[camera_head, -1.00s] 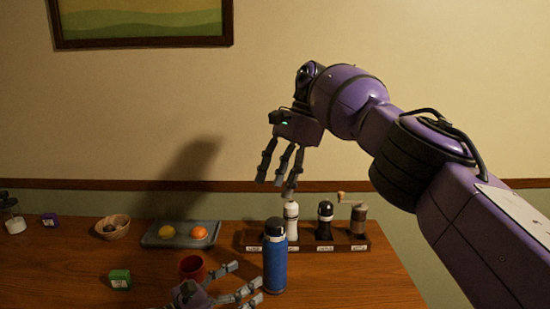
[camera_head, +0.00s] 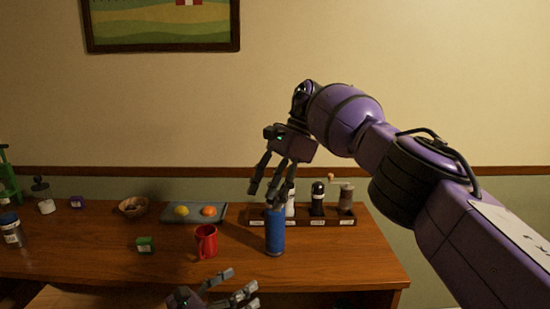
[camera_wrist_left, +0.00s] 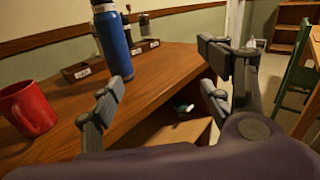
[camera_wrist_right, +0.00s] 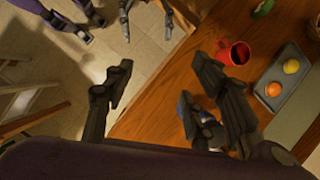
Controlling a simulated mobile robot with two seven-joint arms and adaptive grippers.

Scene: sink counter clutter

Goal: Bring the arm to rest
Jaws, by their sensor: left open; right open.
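My right gripper (camera_head: 268,188) is open and empty, hanging from the purple arm above the back of the counter. In the head view its fingertips overlap the top of the blue bottle (camera_head: 275,232); I cannot tell whether they touch. My left gripper (camera_head: 236,286) is open and empty at the bottom of the head view, nearer than the red mug (camera_head: 206,242). In the left wrist view, the blue bottle (camera_wrist_left: 114,45) stands beyond the open fingers, with the mug (camera_wrist_left: 29,107) at left. In the right wrist view the open fingers (camera_wrist_right: 160,80) hold nothing.
A rack (camera_head: 341,218) with shakers and a grinder stands behind the bottle. A grey tray (camera_head: 195,220) holds a yellow and an orange fruit. A bowl (camera_head: 133,206), green box (camera_head: 145,244) and jar (camera_head: 12,230) are left. The counter's right front is clear.

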